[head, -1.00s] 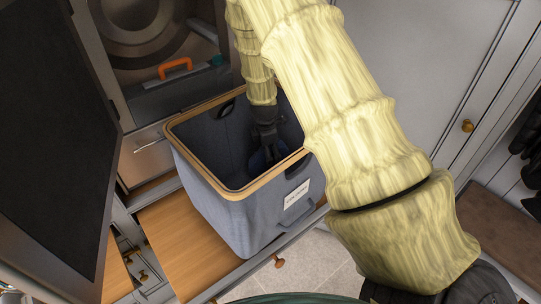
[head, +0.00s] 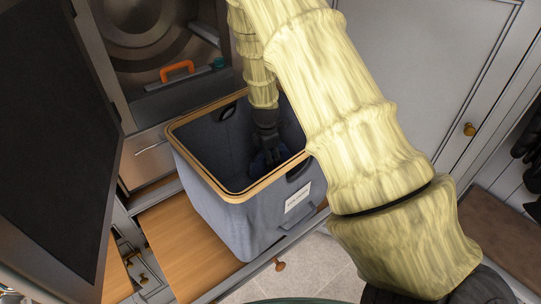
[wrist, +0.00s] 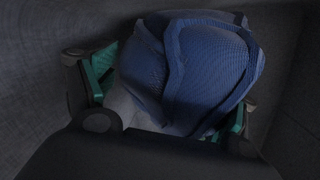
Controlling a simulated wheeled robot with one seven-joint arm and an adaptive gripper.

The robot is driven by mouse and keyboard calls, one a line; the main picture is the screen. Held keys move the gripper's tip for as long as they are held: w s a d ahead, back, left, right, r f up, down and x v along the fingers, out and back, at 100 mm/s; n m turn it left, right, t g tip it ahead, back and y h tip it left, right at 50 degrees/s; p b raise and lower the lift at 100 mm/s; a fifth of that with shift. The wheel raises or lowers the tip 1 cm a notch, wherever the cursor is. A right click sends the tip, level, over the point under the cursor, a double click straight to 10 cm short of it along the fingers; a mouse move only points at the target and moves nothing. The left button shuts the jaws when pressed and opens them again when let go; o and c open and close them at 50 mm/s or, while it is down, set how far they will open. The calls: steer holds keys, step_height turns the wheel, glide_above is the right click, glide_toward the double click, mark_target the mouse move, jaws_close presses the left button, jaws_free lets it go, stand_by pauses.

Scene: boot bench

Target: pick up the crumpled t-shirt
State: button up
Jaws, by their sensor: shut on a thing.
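The crumpled t-shirt (wrist: 200,65) is a dark blue bundle in the wrist view, between the two green-padded fingers of my gripper (wrist: 165,105). My gripper is shut on it. In the head view my gripper (head: 268,150) reaches down inside the blue-grey fabric hamper (head: 235,218), and a small bit of the blue shirt (head: 268,160) shows beside the fingers, low in the hamper. The shirt's underside is hidden, so I cannot tell whether it touches the hamper floor.
The hamper has a wooden rim and a white label (head: 298,199), and stands on a pulled-out wooden shelf (head: 172,240). A dark panel (head: 50,130) stands at left; grey cabinet doors (head: 420,70) are at right.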

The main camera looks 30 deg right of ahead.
step_height(320, 180, up, 11)
steer(key=b, duration=0.2)
steer(key=shift+a+b, duration=0.1)
steer(key=shift+b, duration=0.3)
steer(key=s+a+b, duration=0.4)
steer(key=s+a, duration=0.9)
steer(key=a, duration=0.1)
steer(key=shift+s+r, duration=0.15)
steer(key=shift+s, duration=0.25)
steer(key=shift+a, duration=0.1)
